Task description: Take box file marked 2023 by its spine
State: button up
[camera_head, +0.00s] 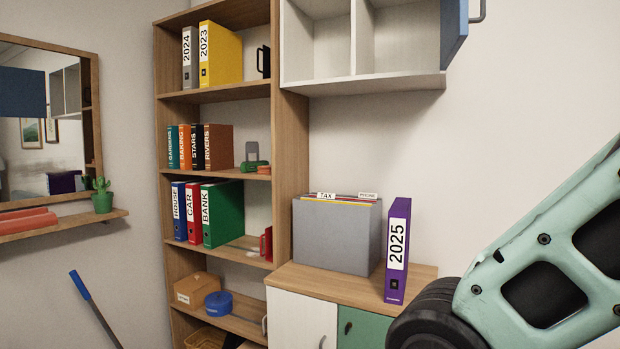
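The yellow box file marked 2023 (222,54) stands upright on the top shelf of the wooden bookcase. Its white-labelled spine faces outward, with the yellow side to its right. A grey file marked 2024 (190,58) stands directly to its left. Part of my green arm fills the lower right of the head view.
A purple file marked 2025 (397,250) and a grey folder box (337,236) stand on the low cabinet (300,318). An open white wall cabinet (375,84) juts out right of the top shelf. Lower shelves hold books, coloured files and small items. A mirror (95,100) hangs left.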

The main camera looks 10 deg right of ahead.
aim_at(220, 58)
jog(key=k+l, duration=0.1)
jog(key=l, duration=0.3)
jog(key=k+l+u, duration=0.1)
jog(key=l, duration=0.35)
jog(key=k+l, duration=0.15)
jog(key=l, duration=0.25)
jog(key=k+l+u, duration=0.1)
jog(key=l, duration=0.35)
jog(key=k+l, duration=0.15)
jog(key=l, duration=0.25)
jog(key=i+j+u, duration=0.55)
jog(key=i, duration=0.5)
jog(key=i+j+u, duration=0.3)
jog(key=i, duration=0.25)
jog(key=i+u, duration=0.3)
jog(key=i, duration=0.3)
